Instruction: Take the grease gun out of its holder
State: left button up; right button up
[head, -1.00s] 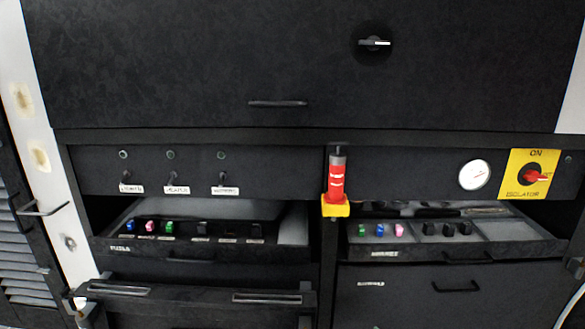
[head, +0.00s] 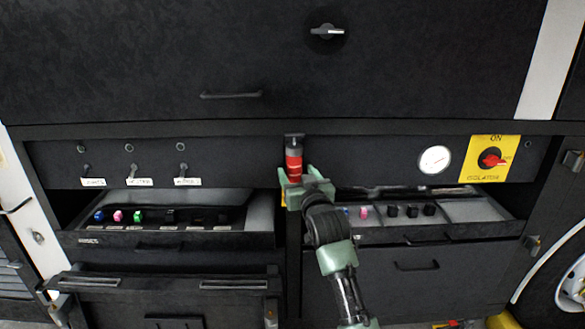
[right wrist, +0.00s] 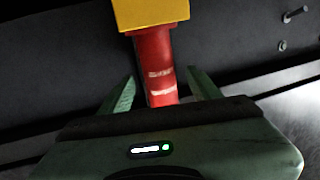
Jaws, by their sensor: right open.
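The grease gun (head: 293,160) is a red upright cylinder with pale bands and a dark grey top, on the post between the two drawer bays. In the right wrist view its red body (right wrist: 158,62) meets a yellow block (right wrist: 150,12), probably the holder; the gripper covers this lower part in the head view. My right gripper (head: 305,183) is at the lower part of the red body. In the right wrist view the open fingers (right wrist: 162,84) stand on either side of the body. I cannot tell whether they touch it. My left gripper is not in view.
Open drawers with small coloured blocks stand left (head: 160,238) and right (head: 470,230) of the post. Above are labelled switches (head: 131,172), a gauge (head: 434,160) and a yellow isolator plate (head: 489,160). A long handle bar (head: 165,284) juts out at lower left.

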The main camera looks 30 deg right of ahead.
aim_at(296, 172)
jog(key=shift+p+x, duration=0.4)
jog(key=shift+x, duration=0.85)
jog(key=shift+w+d+f, duration=0.1)
jog(key=shift+w+d, duration=0.05)
jog(key=shift+w, duration=0.3)
jog(key=c, duration=1.3)
grip_shut()
